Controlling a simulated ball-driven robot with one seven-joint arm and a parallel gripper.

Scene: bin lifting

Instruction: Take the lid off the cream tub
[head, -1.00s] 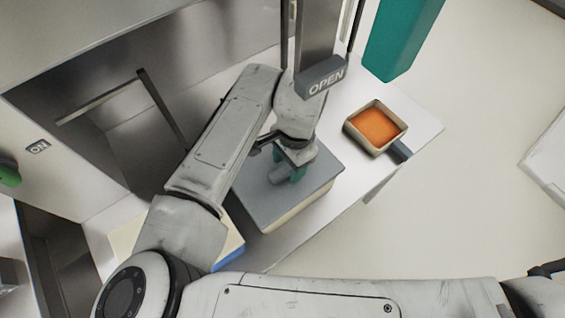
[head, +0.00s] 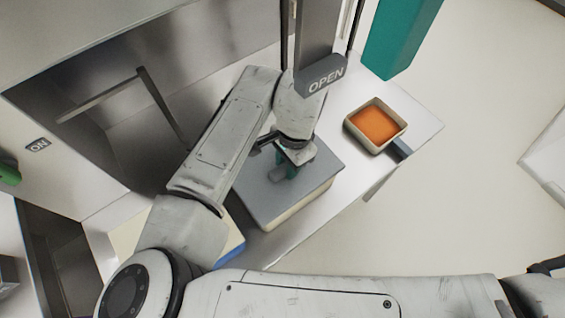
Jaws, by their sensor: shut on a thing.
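The cream tub (head: 302,206) stands on the pale worktop in the middle of the view, with its flat grey lid (head: 262,200) on top. The lid has a small grey raised handle (head: 277,176) near its middle. My gripper (head: 287,170), with teal fingertips, points down at the lid and is shut on the handle. My wrist and arm hide the far left part of the lid and some of the grip. No gap shows between the lid and the tub.
An open cream tub with orange contents (head: 377,124) stands to the right, with a dark grey handle (head: 401,148) beside it. A grey "OPEN" block (head: 321,77) and a teal block (head: 400,35) hang above. A blue-edged cream thing (head: 232,252) lies left, partly hidden. The worktop's front is clear.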

